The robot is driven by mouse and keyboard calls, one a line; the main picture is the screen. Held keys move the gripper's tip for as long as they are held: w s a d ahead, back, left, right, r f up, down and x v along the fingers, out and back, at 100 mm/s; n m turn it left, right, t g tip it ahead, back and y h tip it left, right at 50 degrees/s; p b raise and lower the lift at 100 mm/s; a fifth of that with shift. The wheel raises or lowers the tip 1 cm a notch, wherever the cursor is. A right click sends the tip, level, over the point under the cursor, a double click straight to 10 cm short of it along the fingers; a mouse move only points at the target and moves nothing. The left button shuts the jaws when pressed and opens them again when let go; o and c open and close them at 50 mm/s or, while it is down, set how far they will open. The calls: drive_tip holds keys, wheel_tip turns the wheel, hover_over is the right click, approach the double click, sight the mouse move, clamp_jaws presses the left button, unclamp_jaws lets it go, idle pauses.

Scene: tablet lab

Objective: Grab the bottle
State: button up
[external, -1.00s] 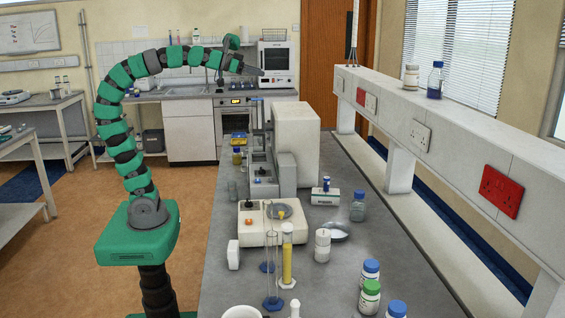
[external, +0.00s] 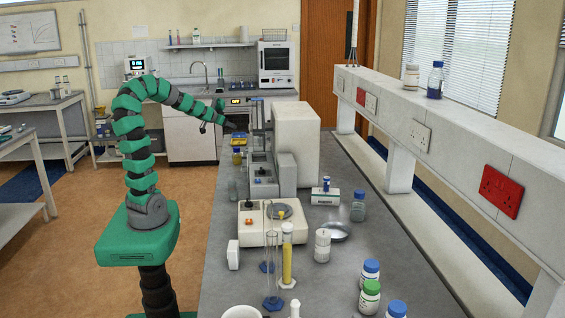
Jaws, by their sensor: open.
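My gripper (external: 236,122) is at the end of the green and dark arm, raised over the far left part of the bench. It is open and looks empty; its fingers are small and dark here. A small bottle with yellowish contents (external: 237,157) stands below it at the bench's left edge, apart from it. Other bottles are in view: a blue-capped clear bottle (external: 358,207) mid-bench, a white bottle (external: 322,246), blue-capped jars (external: 370,273) and a green-capped jar (external: 369,299) at the front right. Which one the task means cannot be told.
A tall white and grey instrument (external: 297,140) stands right of my gripper. A white hotplate-like device (external: 270,228) and tall glass cylinders (external: 287,255) stand nearer. The raised white shelf (external: 440,135) runs along the right, holding a blue-capped bottle (external: 435,80).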

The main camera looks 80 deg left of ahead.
drive_tip(key=n+t+y+b, duration=0.1)
drive_tip(key=y+b, duration=0.1)
drive_tip(key=b, duration=0.5)
approach(237, 149)
drive_tip(key=shift+s+a+b+x, duration=0.1)
drive_tip(key=shift+s+a+x, duration=0.1)
drive_tip(key=shift+x, duration=1.75)
drive_tip(key=shift+s+a+b+x, duration=0.1)
drive_tip(key=shift+s+x, duration=0.1)
drive_tip(key=shift+x, duration=1.7)
drive_tip(key=shift+s+a+b+x, duration=0.1)
drive_tip(key=shift+s+a+x, duration=0.1)
drive_tip(key=shift+x, duration=1.75)
drive_tip(key=shift+d+f, duration=0.1)
drive_tip(key=shift+f, duration=0.05)
drive_tip(key=shift+c, duration=0.3)
drive_tip(key=c, duration=1.1)
